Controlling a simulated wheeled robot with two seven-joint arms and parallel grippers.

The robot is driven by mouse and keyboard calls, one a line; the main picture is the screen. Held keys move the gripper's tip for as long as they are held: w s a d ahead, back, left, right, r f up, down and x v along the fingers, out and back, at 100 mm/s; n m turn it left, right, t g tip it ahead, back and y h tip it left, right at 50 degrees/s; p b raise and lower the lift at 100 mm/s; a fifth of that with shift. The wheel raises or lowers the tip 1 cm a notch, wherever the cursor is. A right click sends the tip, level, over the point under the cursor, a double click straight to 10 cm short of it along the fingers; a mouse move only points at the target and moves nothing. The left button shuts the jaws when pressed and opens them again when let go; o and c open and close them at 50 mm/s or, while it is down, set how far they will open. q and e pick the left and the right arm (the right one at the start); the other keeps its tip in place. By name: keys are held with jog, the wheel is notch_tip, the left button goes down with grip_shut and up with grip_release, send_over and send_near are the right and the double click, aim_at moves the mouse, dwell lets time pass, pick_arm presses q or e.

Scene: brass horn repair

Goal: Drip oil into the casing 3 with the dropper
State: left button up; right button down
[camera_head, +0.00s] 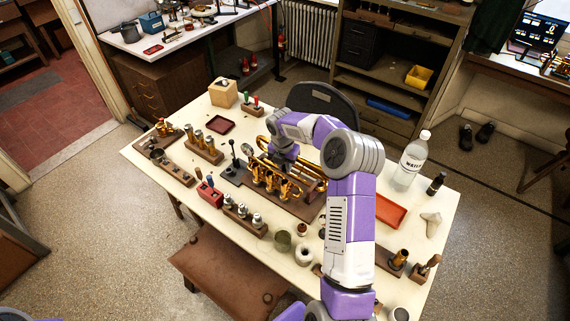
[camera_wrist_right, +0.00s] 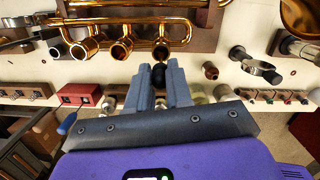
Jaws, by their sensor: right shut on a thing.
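The brass horn (camera_head: 285,178) lies on a brown board on the table, with three open casings in a row. In the right wrist view they are a left casing (camera_wrist_right: 83,48), a middle casing (camera_wrist_right: 121,50) and a right casing (camera_wrist_right: 161,52); I see no numbers on them. My right gripper (camera_wrist_right: 158,80) is shut on the dropper, whose black bulb (camera_wrist_right: 158,74) shows between the fingers, just below the right casing in the picture. The dropper's tip is hidden. In the head view my right gripper (camera_head: 285,152) is over the horn, partly hidden. My left gripper is out of view.
A red box (camera_head: 210,194), a block of metal valves (camera_head: 245,217) and small jars (camera_head: 283,241) stand along the table's near side. A water bottle (camera_head: 411,160) and a red-orange tray (camera_head: 390,210) are at the right. A dark stand (camera_head: 234,165) is left of the horn.

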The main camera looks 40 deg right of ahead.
jog(key=shift+r+p, duration=0.1)
jog(key=shift+p, duration=0.7)
dwell(1.4)
jog(key=shift+f, duration=0.2)
jog(key=shift+f+b, duration=0.6)
jog(key=shift+f, duration=0.4)
dwell(2.2)
notch_tip(320, 180, up, 5)
jog(key=p, duration=0.4)
jog(key=shift+r, duration=0.1)
